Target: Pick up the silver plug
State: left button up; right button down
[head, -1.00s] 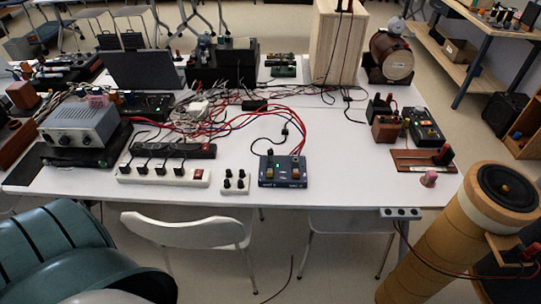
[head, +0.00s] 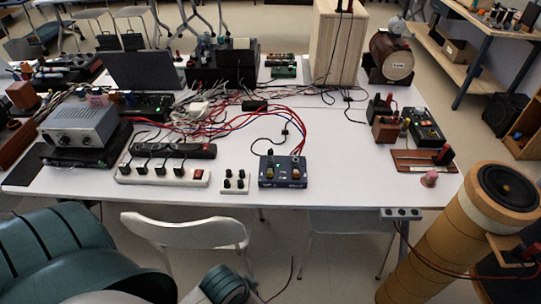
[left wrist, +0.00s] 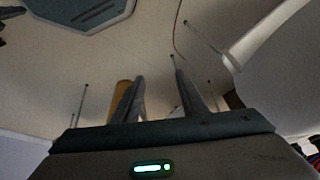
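I cannot make out a silver plug for certain in either view. In the head view, teal and grey parts of my arm show at the lower left and bottom middle, in front of the table. My right gripper is not in view.
The white table (head: 350,195) holds a power strip (head: 160,175), a small knob box (head: 235,180), a grey amplifier (head: 80,122) and tangled cables. A white chair (head: 185,232) stands at its front. A tall cylindrical speaker (head: 450,245) stands at the right. The table's right front is mostly clear.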

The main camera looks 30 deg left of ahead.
pick_arm(q)
jog(key=w+a+r+m+h, duration=0.1)
jog(key=w+r+m, duration=0.25)
jog(key=w, duration=0.75)
jog(key=w+a+r+m+h, duration=0.1)
jog(key=w+a+r+m, duration=0.2)
jog(key=w, duration=0.8)
jog(key=w+a+r+n, duration=0.1)
jog(key=w+a+r, duration=0.6)
jog(key=a+r, duration=0.3)
jog(key=w+a+r+n, duration=0.1)
jog(key=w+a+r, duration=0.6)
jog(key=a+r, duration=0.3)
jog(key=shift+w+a+r+g+y, duration=0.2)
jog(key=shift+r+g+y, duration=0.1)
jog(key=shift+r, duration=0.6)
jog(key=shift+f, duration=0.15)
